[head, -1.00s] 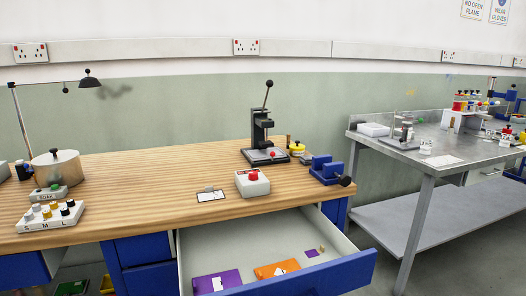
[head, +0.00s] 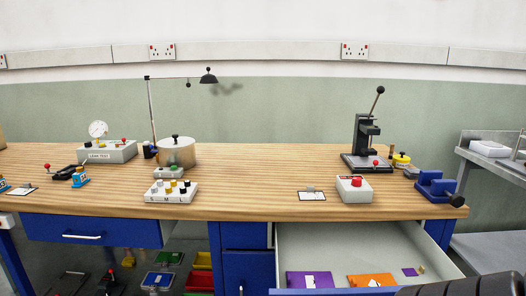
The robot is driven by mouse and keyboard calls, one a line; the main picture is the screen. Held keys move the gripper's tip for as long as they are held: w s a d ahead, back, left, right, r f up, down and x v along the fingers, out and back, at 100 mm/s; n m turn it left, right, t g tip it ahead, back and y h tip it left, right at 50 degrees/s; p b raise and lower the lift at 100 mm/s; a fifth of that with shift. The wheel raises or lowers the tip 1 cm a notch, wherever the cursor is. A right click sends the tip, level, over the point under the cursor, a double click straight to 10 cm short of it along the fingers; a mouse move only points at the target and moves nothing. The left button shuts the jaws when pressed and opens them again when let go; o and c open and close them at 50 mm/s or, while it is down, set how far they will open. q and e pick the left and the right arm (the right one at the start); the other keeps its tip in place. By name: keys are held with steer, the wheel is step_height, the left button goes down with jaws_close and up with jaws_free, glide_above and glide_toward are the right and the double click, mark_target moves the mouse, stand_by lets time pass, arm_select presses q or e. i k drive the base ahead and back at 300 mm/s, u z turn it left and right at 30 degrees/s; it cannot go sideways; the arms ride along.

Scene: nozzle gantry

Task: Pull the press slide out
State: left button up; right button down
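The black press (head: 365,135) stands on the wooden bench at the right, with its lever raised and ending in a black ball. At its foot is a dark flat base plate (head: 358,162) with a small red knob (head: 375,162) at its front right; I take this to be the slide. It is too small to tell how far the slide sits in or out. Neither of my grippers is in view. A dark ribbed shape, perhaps part of my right arm, shows at the lower right edge.
An open drawer (head: 345,244) juts from the bench front below the press. A red-button box (head: 355,188), a yellow-topped pot (head: 401,160) and a blue block fixture (head: 435,187) stand near the press.

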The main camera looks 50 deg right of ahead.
mark_target(374, 162)
steer(key=u, duration=1.2)
steer(key=k, duration=2.35)
steer(key=z, duration=1.6)
